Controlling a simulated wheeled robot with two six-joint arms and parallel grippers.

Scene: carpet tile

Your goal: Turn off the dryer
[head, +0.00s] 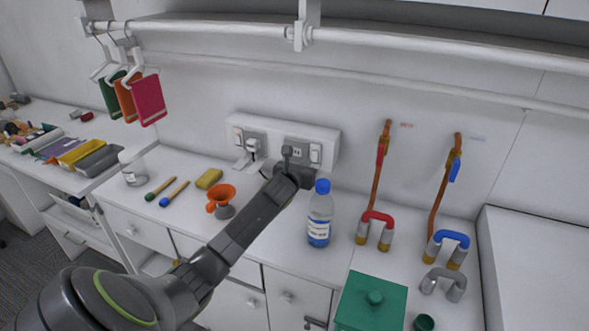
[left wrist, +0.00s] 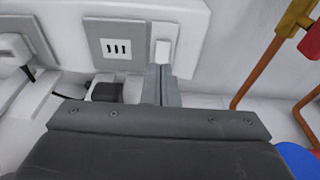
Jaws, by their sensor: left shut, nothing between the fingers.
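A white socket panel (head: 270,128) is on the wall above the counter. Its right socket (head: 297,151) is empty, with a white rocker switch (head: 315,154) beside it. A white plug (head: 252,146) sits in the left socket, with another rocker switch (head: 238,136) to its left. My left gripper (head: 288,152) is in front of the panel. In the left wrist view its closed fingers (left wrist: 160,72) are empty, with their tips just under the right rocker switch (left wrist: 162,52); contact cannot be told. My right gripper is out of view.
A water bottle (head: 320,213) stands right of my arm. Copper pipes with red (head: 377,217) and blue (head: 450,238) fittings are at right. A rail (head: 210,27) runs above.

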